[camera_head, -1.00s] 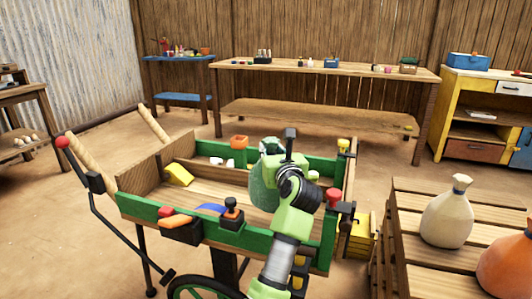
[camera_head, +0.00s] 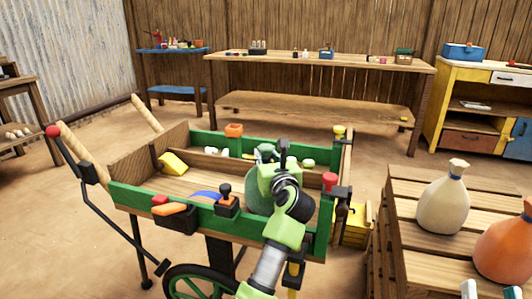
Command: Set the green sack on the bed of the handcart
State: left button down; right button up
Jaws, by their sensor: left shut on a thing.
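The green sack (camera_head: 258,190) is in the middle of the view, within the outline of the handcart (camera_head: 150,200) toward its right end. My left gripper (camera_head: 284,165) is shut on the sack, and its arm comes up from the bottom and hides part of the sack. The sack's underside is hidden behind the cart's near green side, so I cannot tell whether it touches the wooden bed (camera_head: 185,185). My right gripper (camera_head: 491,291) shows only as two pale fingertips, apart and empty, at the bottom right edge.
A yellow block (camera_head: 172,163) lies at the bed's left end. Tools and small containers sit along the cart's sides. A slatted wooden stand (camera_head: 410,215) at right bears a cream sack (camera_head: 444,200) and an orange sack (camera_head: 508,248). A long bench (camera_head: 310,110) stands behind.

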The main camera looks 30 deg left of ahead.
pick_arm(q)
jog(key=shift+r, duration=0.4)
pick_arm(e)
jog(key=shift+s+r, duration=0.1)
jog(key=shift+r, duration=0.15)
pick_arm(q)
jog(key=c, duration=1.9)
grip_release()
jog(key=shift+f, duration=0.5)
jog(key=shift+o, duration=0.7)
jog(key=shift+s+r, duration=0.1)
jog(key=shift+s, duration=0.05)
pick_arm(e)
jog(key=shift+s+r, duration=0.1)
jog(key=shift+s, duration=0.05)
pick_arm(q)
jog(key=shift+r, duration=0.1)
